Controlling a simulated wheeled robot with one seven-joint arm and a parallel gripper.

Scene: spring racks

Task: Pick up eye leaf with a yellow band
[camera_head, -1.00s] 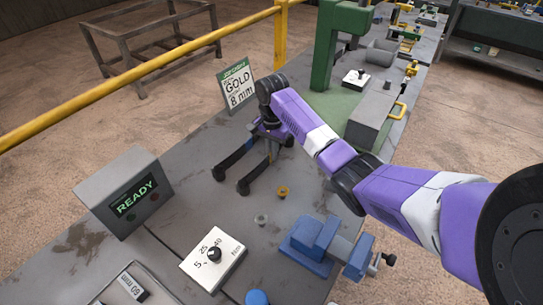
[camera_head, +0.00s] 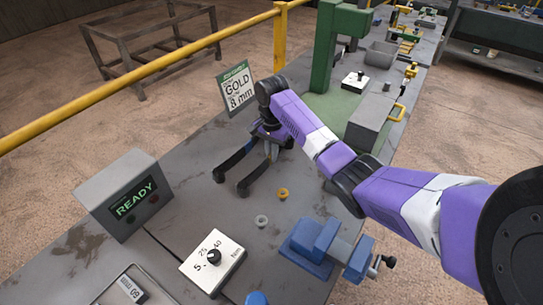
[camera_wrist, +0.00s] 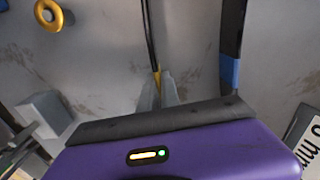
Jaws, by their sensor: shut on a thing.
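My gripper (camera_wrist: 158,95) is shut on a dark, narrow eye leaf with a yellow band (camera_wrist: 151,40), seen from above in the wrist view. The yellow band sits between the fingertips. In the head view my gripper (camera_head: 270,138) is low over the bench, and this leaf (camera_head: 256,174) runs from it toward the front left. I cannot tell whether the leaf touches the bench. A second dark leaf with a blue band (camera_wrist: 230,70) lies beside it, apart from my fingers; in the head view it is the left one (camera_head: 232,162).
A gold bushing (camera_head: 283,194) and a grey bushing (camera_head: 261,221) stand near the leaf. A blue vise (camera_head: 318,243), a dial box (camera_head: 212,262), a READY display box (camera_head: 125,195) and a GOLD 8 mm sign (camera_head: 236,90) surround it. A green press (camera_head: 331,50) stands behind.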

